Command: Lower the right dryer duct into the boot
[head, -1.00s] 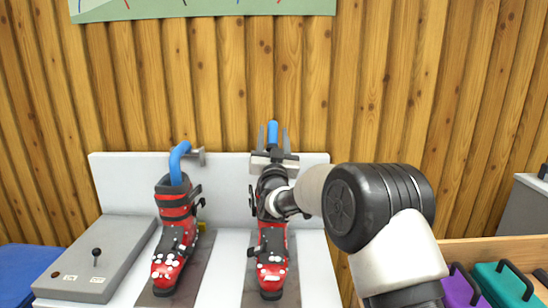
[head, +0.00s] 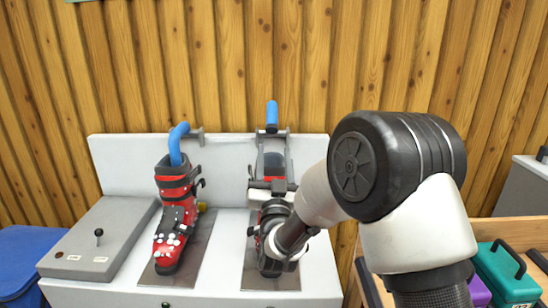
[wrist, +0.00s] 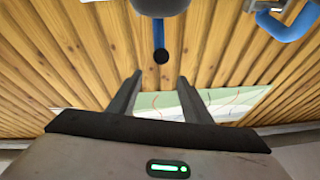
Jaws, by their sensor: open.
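The right dryer duct (head: 272,115) is a blue tube standing upright on its wall mount; the wrist view shows its blue length and dark end (wrist: 160,42). The right boot (head: 263,240) is red and black and stands below it, largely hidden by my wrist and hand. My gripper (wrist: 160,78) is open, its two fingers apart and pointing up toward the duct. The dark end shows just beyond the fingertips, in line with the gap. No contact is clear.
The left boot (head: 174,220) stands to the left with the left blue duct (head: 176,145) down in it. A grey control box (head: 100,240) with a black knob is further left. Coloured cases (head: 508,275) sit in a wooden bin at the right.

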